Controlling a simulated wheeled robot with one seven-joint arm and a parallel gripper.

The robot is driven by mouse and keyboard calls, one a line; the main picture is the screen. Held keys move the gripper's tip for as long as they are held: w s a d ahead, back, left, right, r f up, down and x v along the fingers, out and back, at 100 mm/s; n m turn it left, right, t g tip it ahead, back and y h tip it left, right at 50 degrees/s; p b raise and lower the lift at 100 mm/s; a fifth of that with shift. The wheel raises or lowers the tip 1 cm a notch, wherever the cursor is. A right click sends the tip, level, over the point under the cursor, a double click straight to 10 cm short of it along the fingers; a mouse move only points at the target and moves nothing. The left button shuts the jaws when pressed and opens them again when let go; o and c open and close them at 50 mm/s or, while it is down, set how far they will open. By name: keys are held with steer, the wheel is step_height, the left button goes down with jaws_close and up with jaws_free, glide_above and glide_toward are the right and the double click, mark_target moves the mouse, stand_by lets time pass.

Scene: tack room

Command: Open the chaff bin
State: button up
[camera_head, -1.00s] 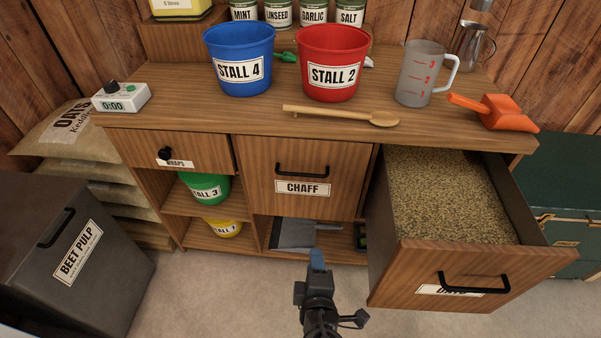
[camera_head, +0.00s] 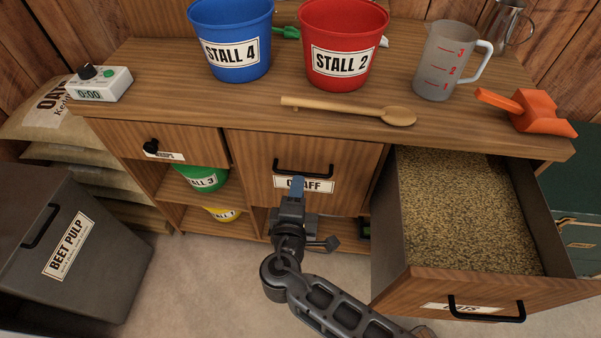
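The chaff bin (camera_head: 345,158) is a wooden drawer front in the middle of the counter unit, closed flush. It has a black bar handle (camera_head: 303,168) and a white CHAFF label (camera_head: 320,185) below the handle. My gripper (camera_head: 297,188) is in front of the label, its blue tip just below the handle and covering part of the label. I cannot tell whether it touches the front. Its fingers overlap from this view, so the opening between them is hidden.
The oats drawer (camera_head: 440,284) stands pulled out on the right, full of grain. A beet pulp bin (camera_head: 95,285) stands at the left. The wooden counter (camera_head: 200,100) holds a blue bucket (camera_head: 228,75), a red bucket (camera_head: 340,82), a wooden spoon (camera_head: 345,108) and a measuring jug (camera_head: 440,70).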

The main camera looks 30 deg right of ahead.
steer(key=x, duration=0.5)
jaws_close()
stand_by(0.3)
